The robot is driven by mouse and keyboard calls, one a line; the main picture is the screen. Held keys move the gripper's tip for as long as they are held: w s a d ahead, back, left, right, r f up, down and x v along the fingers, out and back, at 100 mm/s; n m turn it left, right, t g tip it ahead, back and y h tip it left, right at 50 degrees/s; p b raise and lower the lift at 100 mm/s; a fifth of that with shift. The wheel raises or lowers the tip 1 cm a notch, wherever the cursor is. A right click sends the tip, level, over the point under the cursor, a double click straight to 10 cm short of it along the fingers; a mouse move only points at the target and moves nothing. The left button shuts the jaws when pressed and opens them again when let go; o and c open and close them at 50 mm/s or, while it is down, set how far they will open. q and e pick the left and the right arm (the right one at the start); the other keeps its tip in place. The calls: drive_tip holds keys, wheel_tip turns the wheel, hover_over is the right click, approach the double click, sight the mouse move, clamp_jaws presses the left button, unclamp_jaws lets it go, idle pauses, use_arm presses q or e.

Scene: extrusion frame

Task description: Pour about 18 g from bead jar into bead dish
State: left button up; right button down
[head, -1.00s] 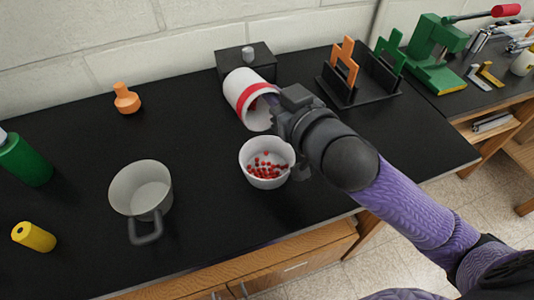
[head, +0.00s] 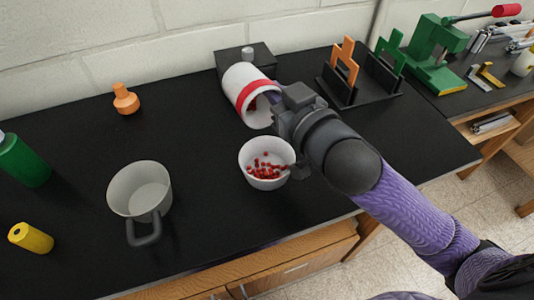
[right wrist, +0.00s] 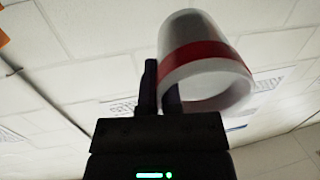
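The bead jar (head: 243,82) is white with a red band and is held tilted, its mouth pointing down and to the right. Some red beads show inside its mouth. My right gripper (head: 277,97) is shut on the jar's side; the jar and gripper also show in the right wrist view, the jar (right wrist: 197,35) to the right of the fingers (right wrist: 160,88). The bead dish (head: 250,172) is a white round bowl on the black table, just below and in front of the jar's mouth. Several red beads lie in it. My left gripper is not in view.
A grey mug (head: 124,190) stands left of the dish.

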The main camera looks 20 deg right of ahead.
drive_tip(key=shift+r, duration=0.1)
drive_tip(key=shift+s+r, duration=0.1)
idle(0.4)
drive_tip(key=shift+t, duration=0.3)
drive_tip(key=shift+r, duration=0.2)
drive_tip(key=shift+s+r+t, duration=0.1)
drive_tip(key=shift+r+t, duration=0.2)
drive_tip(key=shift+r, duration=0.15)
drive_tip(key=shift+r, duration=0.2)
drive_tip(key=shift+d+r, duration=0.1)
drive_tip(key=shift+r, duration=0.1)
drive_tip(key=shift+s+r+t+y, duration=0.1)
drive_tip(key=shift+r+t+y, duration=0.2)
drive_tip(key=shift+r+t, duration=0.15)
idle(0.4)
